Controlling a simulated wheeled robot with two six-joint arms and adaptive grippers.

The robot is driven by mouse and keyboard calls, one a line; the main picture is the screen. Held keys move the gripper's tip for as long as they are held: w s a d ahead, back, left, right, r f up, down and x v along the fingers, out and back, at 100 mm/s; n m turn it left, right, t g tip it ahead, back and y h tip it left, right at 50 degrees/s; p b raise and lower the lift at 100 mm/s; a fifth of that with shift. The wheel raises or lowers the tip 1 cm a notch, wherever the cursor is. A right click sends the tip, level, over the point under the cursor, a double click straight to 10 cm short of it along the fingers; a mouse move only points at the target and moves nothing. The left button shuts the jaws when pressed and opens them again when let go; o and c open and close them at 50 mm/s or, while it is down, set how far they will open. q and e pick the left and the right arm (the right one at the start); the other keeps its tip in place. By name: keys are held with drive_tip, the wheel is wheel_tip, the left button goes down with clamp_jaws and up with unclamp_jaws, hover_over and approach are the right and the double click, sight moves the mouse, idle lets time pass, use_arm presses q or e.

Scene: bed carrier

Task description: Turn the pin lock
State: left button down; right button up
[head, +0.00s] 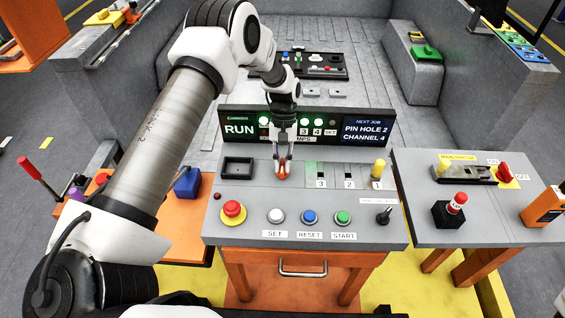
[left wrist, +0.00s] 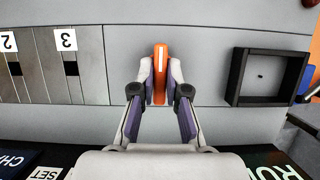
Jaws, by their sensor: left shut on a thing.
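An orange bar-shaped piece (left wrist: 160,58) with a white stripe, which looks like the pin lock, stands on the grey panel between the black square tray and the numbered slots. My left gripper (head: 283,172) reaches down to it from above and is shut on it. In the left wrist view the fingers (left wrist: 160,90) hold it from both sides, and its stripe runs in line with the fingers. Its underside is hidden. A yellow pin (head: 378,168) stands at slot 1. My right gripper is not in view.
The black square tray (head: 237,168) is left of the gripper. Below are a red mushroom button (head: 233,211), SET (head: 276,216), RESET (head: 309,217) and START (head: 343,217) buttons and a black switch (head: 384,215). A display (head: 367,130) reading "PIN HOLE 2, CHANNEL 4" stands behind.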

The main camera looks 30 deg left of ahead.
use_arm(q)
drive_tip(key=shift+s+f, duration=0.1)
drive_tip(key=c, duration=1.2)
unclamp_jaws()
drive_tip(key=v, duration=1.2)
drive_tip(key=shift+a, duration=0.1)
